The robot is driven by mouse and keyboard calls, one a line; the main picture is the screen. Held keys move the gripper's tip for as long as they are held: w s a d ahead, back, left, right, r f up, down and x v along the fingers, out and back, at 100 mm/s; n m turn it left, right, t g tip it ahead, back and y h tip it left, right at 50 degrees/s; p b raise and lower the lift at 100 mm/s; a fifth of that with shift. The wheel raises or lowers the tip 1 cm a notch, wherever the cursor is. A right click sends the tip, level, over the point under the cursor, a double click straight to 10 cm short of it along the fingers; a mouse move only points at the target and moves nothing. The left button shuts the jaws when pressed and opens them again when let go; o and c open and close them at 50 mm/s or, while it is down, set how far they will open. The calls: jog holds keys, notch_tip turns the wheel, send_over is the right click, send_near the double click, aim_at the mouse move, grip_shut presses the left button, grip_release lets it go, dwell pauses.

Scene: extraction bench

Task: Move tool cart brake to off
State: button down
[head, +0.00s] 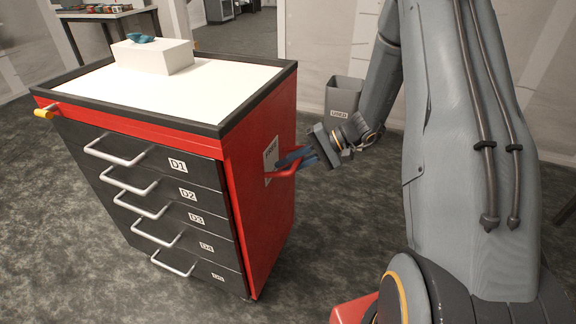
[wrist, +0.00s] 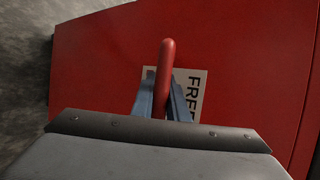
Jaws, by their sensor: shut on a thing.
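The red tool cart (head: 262,190) stands at the left in the head view, with dark drawers on its front. On its right side is a red brake lever (head: 284,172), beside a white label plate (head: 270,157). In the wrist view the lever (wrist: 166,62) stands out from the red side panel (wrist: 100,60), and the plate (wrist: 194,88) behind it reads "FREE", partly hidden. My gripper (head: 300,158) is at the cart's right side. Its two blue fingers (wrist: 164,98) are shut on the lever, one on each side of it.
A white box (head: 152,57) with a teal object (head: 143,38) on it stands on the cart's white top. A yellow-tipped knob (head: 43,113) sticks out at the cart's left. A grey bin marked "USED" (head: 342,97) stands behind my gripper.

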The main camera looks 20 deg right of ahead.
aim_at(302, 158)
jog(key=c, duration=1.7)
grip_release()
jog(key=shift+c, duration=0.2)
jog(key=v, duration=0.8)
jog(key=shift+a, duration=0.15)
